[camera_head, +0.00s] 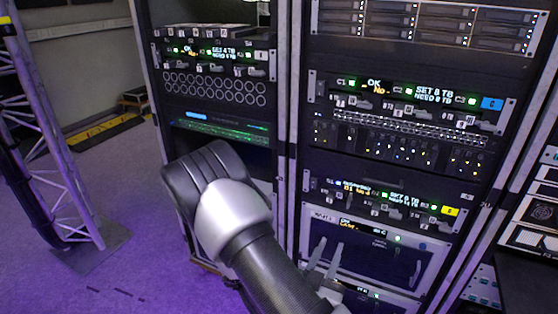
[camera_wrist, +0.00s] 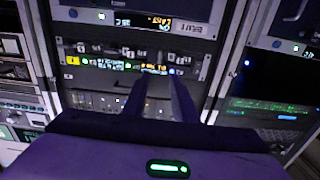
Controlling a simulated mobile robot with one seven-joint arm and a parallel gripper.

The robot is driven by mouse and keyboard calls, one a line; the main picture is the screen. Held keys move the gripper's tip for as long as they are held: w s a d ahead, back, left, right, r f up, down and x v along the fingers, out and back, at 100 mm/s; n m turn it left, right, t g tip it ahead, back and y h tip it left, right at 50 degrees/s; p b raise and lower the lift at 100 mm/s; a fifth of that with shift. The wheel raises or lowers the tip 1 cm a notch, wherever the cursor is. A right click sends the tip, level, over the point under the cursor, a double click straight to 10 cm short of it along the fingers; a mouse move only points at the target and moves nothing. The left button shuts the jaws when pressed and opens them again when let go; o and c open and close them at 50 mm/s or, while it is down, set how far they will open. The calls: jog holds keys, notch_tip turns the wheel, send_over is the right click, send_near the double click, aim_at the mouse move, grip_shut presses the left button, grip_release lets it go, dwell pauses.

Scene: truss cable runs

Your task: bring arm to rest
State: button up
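My arm reaches from the bottom of the head view toward the equipment racks, its grey and black links in front of the left rack's lower part. My gripper (camera_head: 328,248) is small and partly hidden behind the arm, in front of the middle rack's lower units. In the wrist view my gripper's (camera_wrist: 159,82) two dark fingers stand apart with nothing seen between them. They point at a panel with a yellow tag (camera_wrist: 72,60), which looks upside down there. Whether the fingers touch the rack cannot be told.
The middle rack (camera_head: 293,130) and left rack (camera_head: 150,95) stand close around the arm. A unit with a blue tag (camera_head: 491,104) is higher up. A truss tower (camera_head: 62,150) stands at the left. Purple floor (camera_head: 150,235) lies open between truss and racks.

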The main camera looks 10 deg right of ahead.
jog(key=w+a+m+g+y, duration=0.2)
jog(key=w+a+g+y, duration=0.2)
jog(key=w+a+y, duration=0.1)
jog(key=a+r+n+g+y, duration=0.2)
jog(key=a+r+y, duration=0.35)
jog(key=r, duration=0.35)
jog(key=s+d+r+n+g, duration=0.2)
jog(key=s+r+n, duration=0.2)
jog(key=s+r, duration=0.5)
jog(key=s+d+r+n+g, duration=0.1)
jog(key=s+d+r+n, duration=0.3)
jog(key=s, duration=0.9)
notch_tip(320, 180, up, 24)
jog(key=a+m+p, duration=0.1)
jog(key=a+p, duration=0.1)
jog(key=p, duration=2.1)
jog(key=shift+w+f, duration=0.25)
jog(key=shift+o, duration=0.8)
jog(key=shift+r+h+p, duration=0.15)
jog(key=shift+h+p, duration=0.1)
jog(key=shift+p, duration=0.1)
jog(key=shift+a, duration=0.1)
